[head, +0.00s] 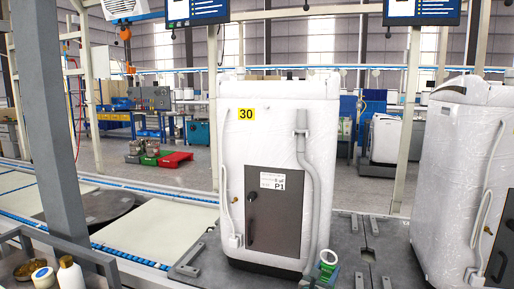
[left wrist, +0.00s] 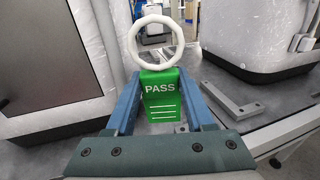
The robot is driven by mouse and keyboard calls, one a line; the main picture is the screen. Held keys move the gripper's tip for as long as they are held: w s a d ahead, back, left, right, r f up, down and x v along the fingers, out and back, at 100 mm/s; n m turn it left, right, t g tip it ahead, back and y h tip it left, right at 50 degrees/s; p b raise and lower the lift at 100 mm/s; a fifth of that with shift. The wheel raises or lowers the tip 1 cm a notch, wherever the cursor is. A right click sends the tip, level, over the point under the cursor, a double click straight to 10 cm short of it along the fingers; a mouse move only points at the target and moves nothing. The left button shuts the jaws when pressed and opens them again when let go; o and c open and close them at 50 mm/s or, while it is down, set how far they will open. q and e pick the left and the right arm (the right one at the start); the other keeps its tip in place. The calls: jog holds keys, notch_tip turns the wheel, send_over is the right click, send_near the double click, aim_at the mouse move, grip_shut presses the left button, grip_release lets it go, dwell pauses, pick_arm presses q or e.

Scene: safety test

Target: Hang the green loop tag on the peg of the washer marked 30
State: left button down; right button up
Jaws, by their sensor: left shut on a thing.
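The white, film-wrapped washer (head: 272,120) with the yellow 30 label (head: 246,114) stands upright in the middle of the head view. A dark panel marked P1 (head: 273,215) is on its side, with a small dark handle or peg (head: 251,210) at the panel's left. My left gripper (left wrist: 160,85) is shut on the green tag (left wrist: 160,98), which reads PASS and has a white ring (left wrist: 157,42) standing up beyond the fingertips. In the head view the tag's ring (head: 328,257) is low, just right of the washer's base, apart from the panel. My right gripper is not in view.
A second wrapped washer (head: 456,170) stands at the right. A grey post (head: 48,120) rises at the left. A bottle (head: 70,272) and a jar (head: 43,277) stand at the bottom left.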

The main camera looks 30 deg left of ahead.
pick_arm(q)
jog(key=s+a+r+g+p, duration=0.1)
jog(key=a+r+p, duration=0.6)
jog(key=r+p, duration=0.7)
jog(key=s+a+r+g+p, duration=0.1)
jog(key=s+a+r+p, duration=0.2)
jog(key=a+r+p, duration=0.4)
jog(key=s+a+r+g+p, duration=0.1)
jog(key=a+r+p, duration=0.7)
jog(key=r+p, duration=1.3)
jog(key=s+p, duration=0.1)
jog(key=p, duration=0.4)
jog(key=shift+r+g, duration=0.3)
jog(key=shift+w, duration=0.1)
jog(key=shift+w+a+f+b, duration=0.15)
jog(key=shift+w+a, duration=0.2)
jog(key=shift+w, duration=0.95)
jog(key=shift+w+a+f+b, duration=0.1)
jog(key=shift+w+a, duration=0.2)
jog(key=shift+w, duration=1.05)
jog(key=shift+w+a+f+b, duration=0.15)
jog(key=shift+w+a, duration=0.2)
jog(key=shift+w, duration=0.95)
jog(key=shift+w+a+f+b, duration=0.1)
jog(key=shift+w+f+b, duration=0.45)
jog(key=shift+c, duration=1)
grip_release()
